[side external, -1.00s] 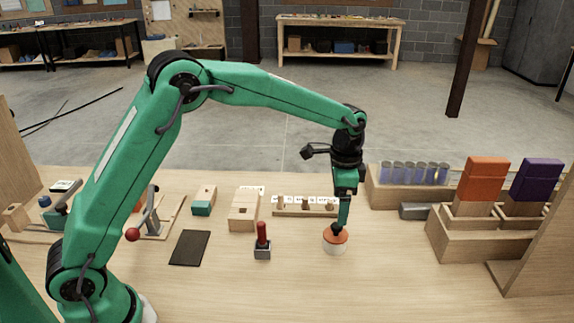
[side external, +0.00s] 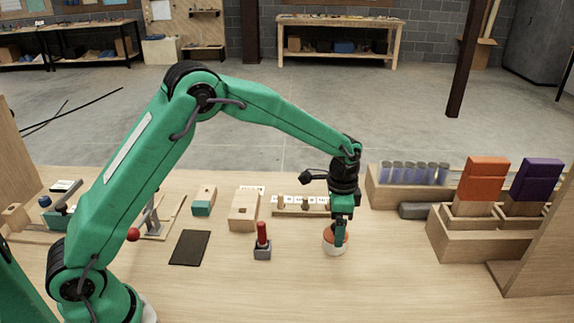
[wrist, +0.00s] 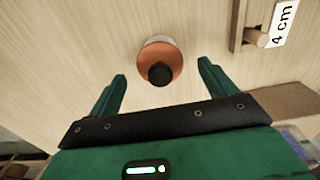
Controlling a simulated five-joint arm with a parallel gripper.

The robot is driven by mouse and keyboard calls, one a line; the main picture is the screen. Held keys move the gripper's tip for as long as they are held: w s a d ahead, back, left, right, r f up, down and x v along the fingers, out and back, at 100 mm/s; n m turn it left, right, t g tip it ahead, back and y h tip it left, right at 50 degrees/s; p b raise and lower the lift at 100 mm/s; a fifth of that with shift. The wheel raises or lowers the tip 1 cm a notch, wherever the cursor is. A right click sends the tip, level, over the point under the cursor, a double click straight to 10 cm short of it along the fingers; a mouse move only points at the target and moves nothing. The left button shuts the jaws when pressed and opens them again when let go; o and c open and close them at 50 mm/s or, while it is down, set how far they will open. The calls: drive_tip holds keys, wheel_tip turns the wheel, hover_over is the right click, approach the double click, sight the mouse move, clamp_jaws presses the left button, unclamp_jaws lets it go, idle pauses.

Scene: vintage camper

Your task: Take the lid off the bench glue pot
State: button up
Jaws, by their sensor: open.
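The glue pot is a small white pot (side external: 334,249) with an orange lid (side external: 328,236), standing upright on the bench. In the wrist view the orange lid (wrist: 172,56) has a black knob (wrist: 160,74) on top, and the lid sits on the pot. My gripper (side external: 340,240) points down right at the pot, with a finger in front of the lid. In the wrist view my gripper (wrist: 162,72) is open, one finger to each side of the knob, with visible gaps. The knob is hidden in the side view.
A red-handled tool (side external: 262,240) stands left of the pot. Behind are a wooden pegged rack (side external: 290,212) with size labels and a grey cylinder (side external: 415,211). A wooden holder (side external: 460,246) with orange and purple blocks is at right. The bench in front of the pot is clear.

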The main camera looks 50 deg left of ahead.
drive_tip(key=shift+f, duration=0.7)
drive_tip(key=c, duration=1.1)
